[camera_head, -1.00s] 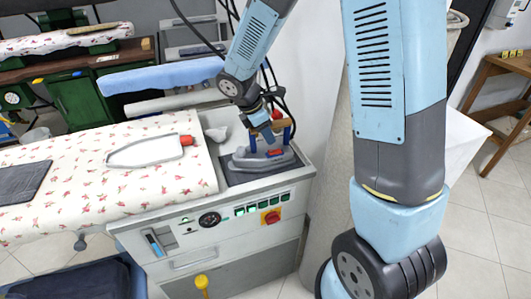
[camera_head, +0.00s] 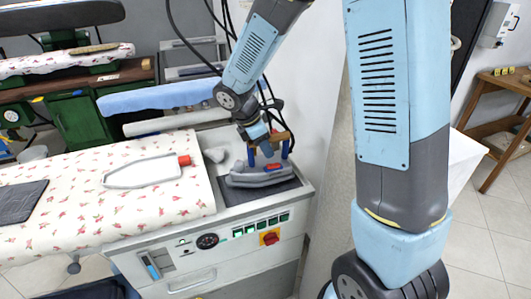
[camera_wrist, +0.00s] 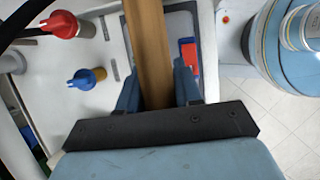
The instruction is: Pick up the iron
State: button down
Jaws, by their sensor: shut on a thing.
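The iron (camera_head: 258,180) is grey with a red part on top, blue handle posts and a wooden handle. It is over the dark pad at the right end of the ironing station; I cannot tell whether it touches the pad. My gripper (camera_head: 264,143) reaches down onto it from above and is shut on its handle. In the wrist view the wooden handle (camera_wrist: 148,45) runs between the two blue fingers of my gripper (camera_wrist: 158,88). The red part of the iron (camera_wrist: 188,55) shows to the right; most of its body is hidden there.
A patterned ironing board (camera_head: 100,220) with a grey, red-tipped iron rest (camera_head: 145,172) lies to the left. A control panel (camera_head: 235,240) is on the station's front. Red (camera_wrist: 62,24) and blue (camera_wrist: 82,79) knobs stand beside the pad. A wall is close behind on the right.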

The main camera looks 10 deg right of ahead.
jog(key=s+a+r, duration=0.2)
jog(key=s+r, duration=0.3)
jog(key=s, duration=0.1)
jog(key=s+a+r, duration=0.2)
jog(key=s+r, duration=0.3)
jog(key=s, duration=0.2)
jog(key=shift+s+a+r, duration=0.15)
jog(key=shift+a+r, duration=0.15)
jog(key=shift+r, duration=0.1)
